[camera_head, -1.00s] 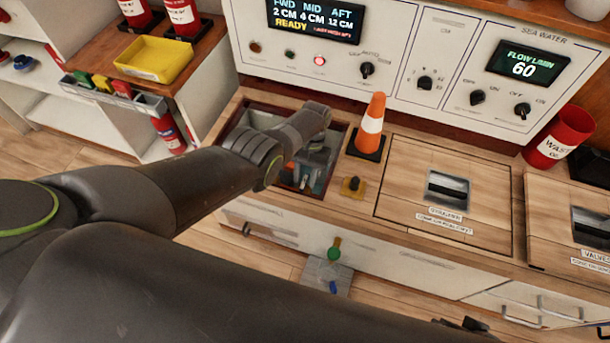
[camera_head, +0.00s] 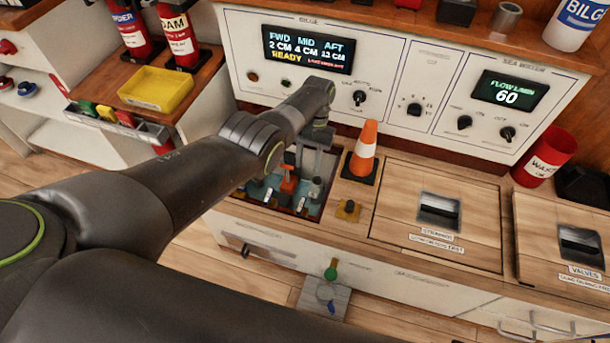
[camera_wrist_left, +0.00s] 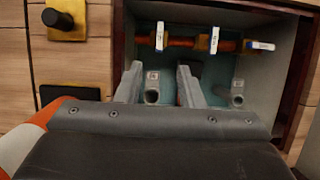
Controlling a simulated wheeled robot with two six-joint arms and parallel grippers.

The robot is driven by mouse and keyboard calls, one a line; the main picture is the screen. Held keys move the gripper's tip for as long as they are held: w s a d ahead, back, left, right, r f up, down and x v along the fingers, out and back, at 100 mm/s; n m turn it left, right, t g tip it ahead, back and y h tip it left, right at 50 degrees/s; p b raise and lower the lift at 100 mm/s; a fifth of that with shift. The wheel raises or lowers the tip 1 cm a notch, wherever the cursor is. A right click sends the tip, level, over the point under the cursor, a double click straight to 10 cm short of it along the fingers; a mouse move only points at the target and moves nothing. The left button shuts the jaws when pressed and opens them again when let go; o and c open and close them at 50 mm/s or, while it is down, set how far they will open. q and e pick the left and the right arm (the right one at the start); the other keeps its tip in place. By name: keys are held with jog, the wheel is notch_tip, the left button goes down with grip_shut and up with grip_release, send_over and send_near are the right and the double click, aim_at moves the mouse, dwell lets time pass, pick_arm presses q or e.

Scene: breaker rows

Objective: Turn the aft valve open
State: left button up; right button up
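An open well (camera_head: 330,192) in the counter holds an orange-brown pipe (camera_wrist_left: 185,43) with white-handled valves. In the left wrist view the left handle (camera_wrist_left: 159,35) and middle handle (camera_wrist_left: 214,40) lie across the pipe; the right handle (camera_wrist_left: 260,45) lies along it. I cannot read which is aft. My left gripper (camera_head: 318,148) points down over the well. In the left wrist view its fingers (camera_wrist_left: 160,78) are apart, with a grey hollow stub (camera_wrist_left: 152,92) seen between them and gaps beside it. Another stub (camera_wrist_left: 237,92) is right of the fingers. My right gripper is not in view.
An orange and white cone (camera_head: 364,148) and a yellow plate with a black knob (camera_head: 348,209) stand right of the well. Behind, a display (camera_head: 307,49) reads FWD 2, MID 4, AFT 13 CM. A closed strainer hatch (camera_head: 400,210) lies further right.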

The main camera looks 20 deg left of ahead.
pick_arm(q)
jog(key=shift+v, duration=1.75)
